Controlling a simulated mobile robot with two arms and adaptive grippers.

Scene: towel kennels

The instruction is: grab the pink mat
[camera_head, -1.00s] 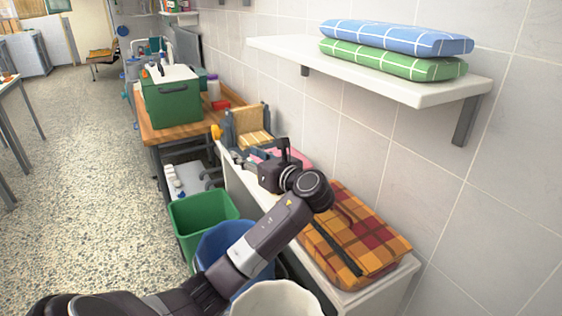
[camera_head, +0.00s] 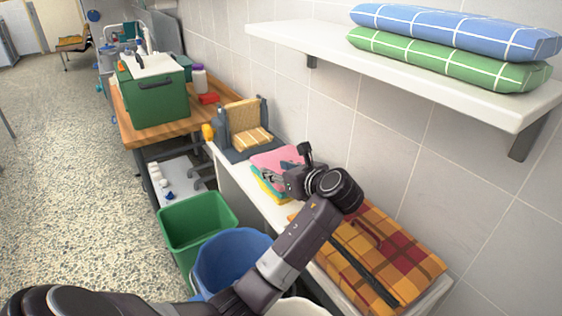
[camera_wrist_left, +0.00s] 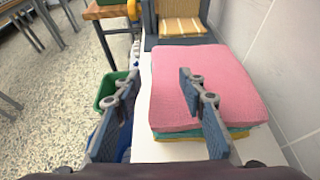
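The pink mat (camera_head: 279,157) lies folded on top of a small stack on the white counter, partly hidden by my left gripper in the head view. In the left wrist view the pink mat (camera_wrist_left: 225,70) fills the middle right, with yellow and teal layers under it. My left gripper (camera_head: 270,177) is open and empty beside the stack. In the wrist view its two fingers (camera_wrist_left: 160,84) are spread. One finger overlaps the mat and the other shows left of the counter edge. I cannot tell whether it touches the mat. My right gripper is not in view.
A plaid orange mat (camera_head: 395,245) lies on the counter (camera_head: 236,185) in front, and a grey chair-like holder (camera_head: 243,128) stands behind the stack. Green bin (camera_head: 195,222) and blue bin (camera_head: 232,258) stand left below. A wall shelf (camera_head: 420,75) overhangs at right.

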